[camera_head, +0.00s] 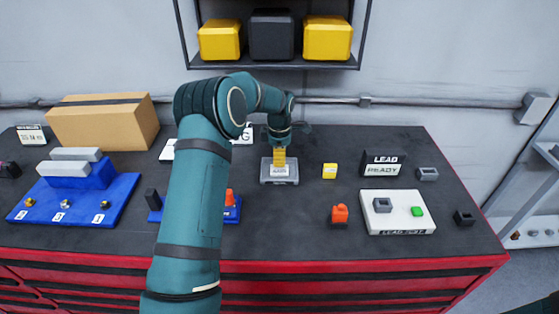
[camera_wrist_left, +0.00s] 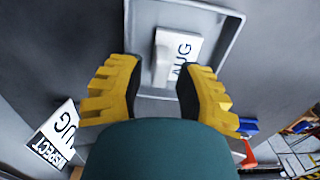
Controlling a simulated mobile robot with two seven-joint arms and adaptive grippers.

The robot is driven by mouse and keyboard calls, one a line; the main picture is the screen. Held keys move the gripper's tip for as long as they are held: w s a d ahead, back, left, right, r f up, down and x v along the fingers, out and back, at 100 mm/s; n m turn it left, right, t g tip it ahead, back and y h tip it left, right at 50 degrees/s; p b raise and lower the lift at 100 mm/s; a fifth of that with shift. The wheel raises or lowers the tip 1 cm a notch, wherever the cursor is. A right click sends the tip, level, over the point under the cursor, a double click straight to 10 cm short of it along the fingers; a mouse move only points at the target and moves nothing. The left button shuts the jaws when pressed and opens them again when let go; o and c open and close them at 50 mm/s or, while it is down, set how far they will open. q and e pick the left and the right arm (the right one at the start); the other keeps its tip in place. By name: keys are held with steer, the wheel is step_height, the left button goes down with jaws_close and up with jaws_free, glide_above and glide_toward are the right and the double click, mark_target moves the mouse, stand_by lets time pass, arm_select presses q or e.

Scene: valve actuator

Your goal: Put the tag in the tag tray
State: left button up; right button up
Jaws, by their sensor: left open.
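The tag (camera_wrist_left: 185,47) is a small white plate with dark AUG lettering and a raised pale grip. It lies inside the grey tag tray (camera_wrist_left: 229,35) in the left wrist view. In the head view the tag (camera_head: 279,173) shows as a white patch in the tray (camera_head: 292,181), beneath my gripper. My left gripper (camera_head: 279,157) is open above the tray. In the left wrist view its yellow fingers (camera_wrist_left: 152,92) are spread apart, with the tag between and beyond them, and nothing is held. My right gripper is not in view.
A yellow block (camera_head: 330,171) and an orange-topped piece (camera_head: 340,215) stand right of the tray. A white lead-test board (camera_head: 400,222) lies farther right. A blue fixture (camera_head: 112,195) and a cardboard box (camera_head: 105,125) are left. My arm partly hides a sign (camera_head: 243,136) and a blue rack (camera_head: 232,214).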

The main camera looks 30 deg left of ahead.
arm_select(q)
step_height(320, 180, up, 10)
steer(key=shift+r, duration=0.25)
stand_by(0.6)
